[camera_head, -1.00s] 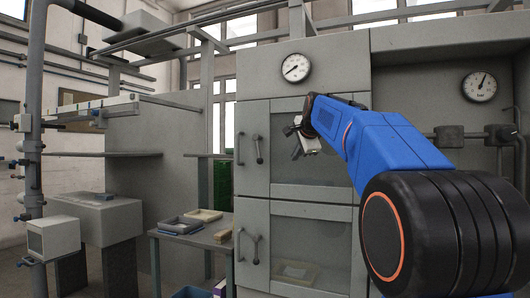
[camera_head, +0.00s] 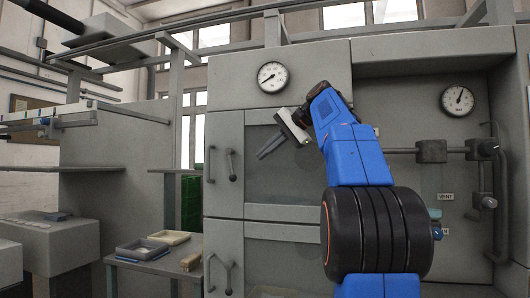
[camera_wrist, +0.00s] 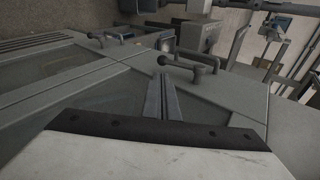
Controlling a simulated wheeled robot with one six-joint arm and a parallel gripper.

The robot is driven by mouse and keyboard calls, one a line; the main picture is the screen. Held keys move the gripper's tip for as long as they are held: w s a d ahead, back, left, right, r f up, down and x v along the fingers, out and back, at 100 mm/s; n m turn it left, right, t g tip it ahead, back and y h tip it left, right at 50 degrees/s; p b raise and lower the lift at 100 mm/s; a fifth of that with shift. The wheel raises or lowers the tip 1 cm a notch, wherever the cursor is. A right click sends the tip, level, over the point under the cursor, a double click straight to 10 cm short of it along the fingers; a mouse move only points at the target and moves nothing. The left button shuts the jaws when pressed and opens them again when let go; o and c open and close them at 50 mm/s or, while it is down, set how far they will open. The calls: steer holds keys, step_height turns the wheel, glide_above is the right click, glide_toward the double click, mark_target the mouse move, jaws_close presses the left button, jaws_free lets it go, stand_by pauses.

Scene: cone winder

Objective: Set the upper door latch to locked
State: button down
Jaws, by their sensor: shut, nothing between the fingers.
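The upper door (camera_head: 224,193) of the grey cabinet has a window and, near its left edge, two fittings. One is a slim vertical bar handle (camera_head: 211,166). To its right is the latch (camera_head: 231,166), a short lever that hangs down to a dark knob. My gripper (camera_head: 263,154) is in front of the upper door's window, right of the latch and apart from it, fingers pointing left and down. In the wrist view the fingers (camera_wrist: 162,78) are together and empty. A lever with a black knob (camera_wrist: 166,60) lies just beyond their tips.
The lower door (camera_head: 224,246) has its own bar handle (camera_head: 211,273) and lever (camera_head: 228,277). A gauge (camera_head: 272,77) sits above the upper door. A side table (camera_head: 150,266) with trays stands left of the cabinet. Pipes and valves (camera_head: 431,151) are at the right.

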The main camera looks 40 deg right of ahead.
glide_toward(233, 173)
steer(key=x, duration=0.5)
steer(key=shift+s+d+f, duration=0.15)
steer(key=shift+d+f, duration=0.05)
steer(key=shift+d, duration=0.05)
steer(key=shift+w+a, duration=0.25)
steer(key=shift+w, duration=0.2)
steer(key=shift+w+a+f+t, duration=0.2)
steer(key=shift+f+t, duration=0.1)
steer(key=shift+t, duration=0.2)
steer(key=shift+w+a+f+y, duration=0.15)
steer(key=shift+w+f+y, duration=0.1)
steer(key=shift+w+y, duration=0.05)
steer(key=shift+s, duration=0.15)
